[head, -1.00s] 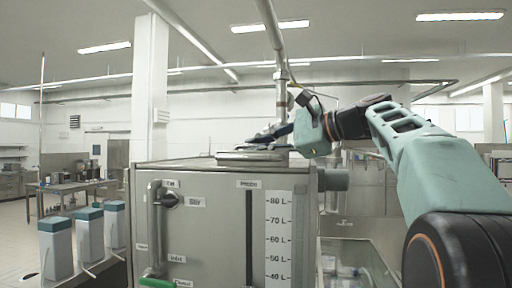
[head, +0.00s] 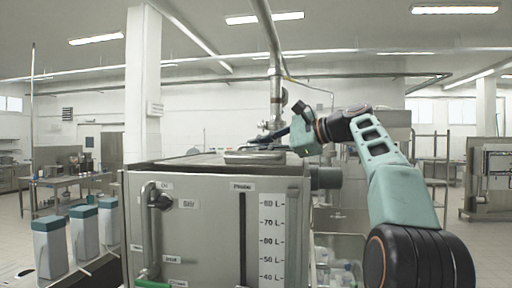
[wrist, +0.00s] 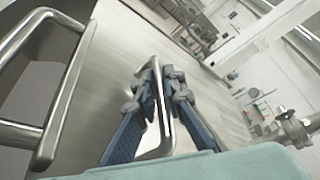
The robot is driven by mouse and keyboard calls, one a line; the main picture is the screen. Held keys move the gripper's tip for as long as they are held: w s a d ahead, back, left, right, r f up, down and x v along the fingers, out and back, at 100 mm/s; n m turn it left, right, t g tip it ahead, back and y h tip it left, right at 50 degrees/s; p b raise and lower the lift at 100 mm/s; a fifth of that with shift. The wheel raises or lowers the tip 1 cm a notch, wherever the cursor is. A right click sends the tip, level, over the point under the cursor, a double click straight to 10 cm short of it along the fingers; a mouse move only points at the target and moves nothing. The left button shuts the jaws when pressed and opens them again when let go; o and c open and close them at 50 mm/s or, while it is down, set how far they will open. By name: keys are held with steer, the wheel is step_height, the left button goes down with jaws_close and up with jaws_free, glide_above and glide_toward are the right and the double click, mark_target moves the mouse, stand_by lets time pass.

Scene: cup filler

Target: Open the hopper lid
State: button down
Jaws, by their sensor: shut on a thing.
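The hopper (head: 215,225) is a large steel box in the head view. Its lid (head: 190,159) is on top and seen nearly edge-on; I cannot tell how far it is raised. In the wrist view the lid (wrist: 120,65) is a broad brushed-steel sheet. My gripper (head: 272,138) is above the top's right part in the head view. In the wrist view my gripper (wrist: 155,92) has its blue-grey fingers on both sides of a bent metal handle (wrist: 158,135) and is shut on it. The fingers hide part of the handle.
A vertical pipe (head: 275,85) stands behind the hopper. Several grey containers with teal lids (head: 83,225) stand at left. In the wrist view a bent metal bar (wrist: 60,100) is at left.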

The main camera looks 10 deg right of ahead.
steer(key=shift+r, duration=0.1)
steer(key=c, duration=2)
jaws_free()
steer(key=shift+s+d, duration=0.1)
step_height(320, 180, up, 2)
steer(key=r, duration=0.1)
glide_above(298, 164)
steer(key=w, duration=0.1)
steer(key=shift+d+f, duration=0.2)
steer(key=shift+f, duration=0.05)
steer(key=shift+c, duration=0.4)
